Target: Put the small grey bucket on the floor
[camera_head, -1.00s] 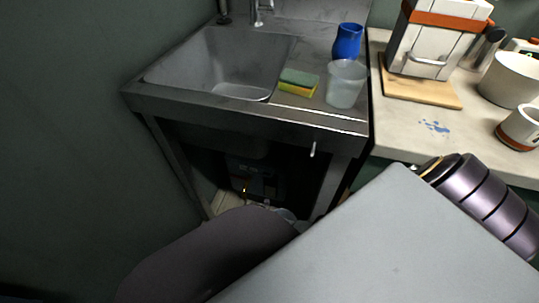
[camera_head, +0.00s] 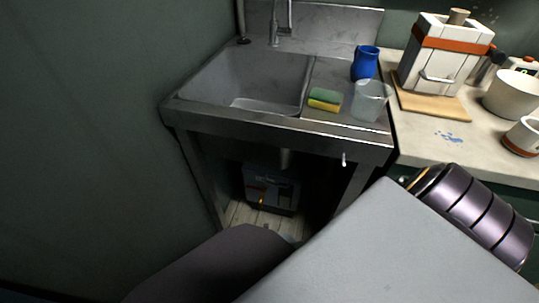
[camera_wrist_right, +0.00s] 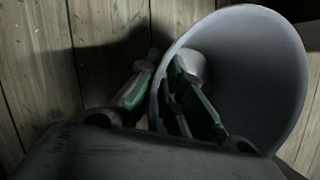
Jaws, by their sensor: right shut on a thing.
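The small grey bucket (camera_wrist_right: 255,75) fills the right of the right wrist view, its open mouth towards the camera and its inside showing. My right gripper (camera_wrist_right: 163,66) is shut on its wall, one finger outside the rim and the other inside. Wooden floor planks (camera_wrist_right: 35,70) show beyond it, with a dark shadow; I cannot tell whether the bucket touches them. In the head view the bucket and right gripper are hidden behind parts of my own body. My left gripper is not in view.
A metal sink (camera_head: 255,80) stands on legs, with a sponge (camera_head: 325,98), a translucent cup (camera_head: 368,104) and a blue vase (camera_head: 364,64) on it. A dark box (camera_head: 271,190) sits beneath. The counter (camera_head: 440,150) at right holds a coffee machine (camera_head: 445,55).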

